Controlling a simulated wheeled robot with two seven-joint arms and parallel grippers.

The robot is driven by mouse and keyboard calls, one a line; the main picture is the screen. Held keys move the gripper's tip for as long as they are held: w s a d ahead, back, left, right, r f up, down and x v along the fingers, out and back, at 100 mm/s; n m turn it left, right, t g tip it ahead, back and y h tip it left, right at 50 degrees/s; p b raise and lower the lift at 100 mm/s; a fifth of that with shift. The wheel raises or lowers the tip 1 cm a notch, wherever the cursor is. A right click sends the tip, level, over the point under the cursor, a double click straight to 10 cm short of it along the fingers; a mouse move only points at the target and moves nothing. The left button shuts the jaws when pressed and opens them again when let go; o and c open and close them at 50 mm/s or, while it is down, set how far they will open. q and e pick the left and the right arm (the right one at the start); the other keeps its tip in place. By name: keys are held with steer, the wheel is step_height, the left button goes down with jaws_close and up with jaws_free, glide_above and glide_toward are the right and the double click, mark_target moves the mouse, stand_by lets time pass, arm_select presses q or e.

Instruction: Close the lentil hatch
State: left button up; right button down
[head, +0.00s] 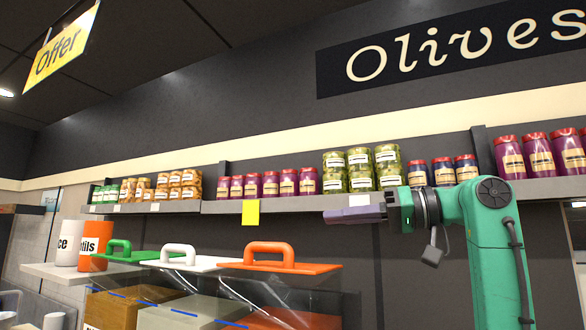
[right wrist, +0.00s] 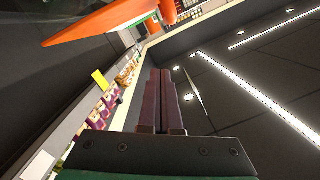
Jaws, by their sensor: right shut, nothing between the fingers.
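Three handled hatch lids show in the head view: green (head: 125,256), white (head: 190,263) and orange (head: 280,267). They sit above clear-walled bins. An orange canister (head: 95,246) with lettering ending in "tils" stands behind them, matching the orange lid in colour. I cannot tell how far the orange lid stands open. My right gripper (head: 328,216) is shut and empty, pointing left, above and to the right of the orange lid in the picture, apart from it. In the right wrist view its fingers (right wrist: 160,72) are together, and the orange lid (right wrist: 100,25) shows at upper left. My left gripper is not in view.
A wall shelf (head: 270,205) with several jars runs behind my right gripper. A yellow tag (head: 251,212) hangs from its edge. A white canister (head: 69,243) stands next to the orange one. The space between the orange lid and my right gripper looks clear.

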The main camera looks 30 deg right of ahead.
step_height(320, 180, up, 3)
steer(key=g+p, duration=0.1)
steer(key=p, duration=0.3)
glide_above(285, 256)
steer(key=w+d, duration=0.4)
step_height(285, 256, down, 3)
steer(key=shift+a+r+m+g, duration=0.1)
steer(key=shift+a+m+g, duration=0.05)
steer(key=shift+m+g, duration=0.2)
steer(key=shift+s+a+f, duration=0.25)
steer(key=shift+a+f, duration=0.05)
steer(key=shift+f, duration=0.35)
steer(key=shift+s+a+f, duration=0.25)
steer(key=shift+a+f, duration=0.05)
steer(key=shift+f, duration=0.3)
steer(key=shift+s+a+f, duration=0.25)
steer(key=shift+s+f, duration=0.2)
steer(key=shift+f, duration=0.05)
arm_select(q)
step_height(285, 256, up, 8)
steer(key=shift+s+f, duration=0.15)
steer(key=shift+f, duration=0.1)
arm_select(e)
steer(key=shift+w, duration=0.1)
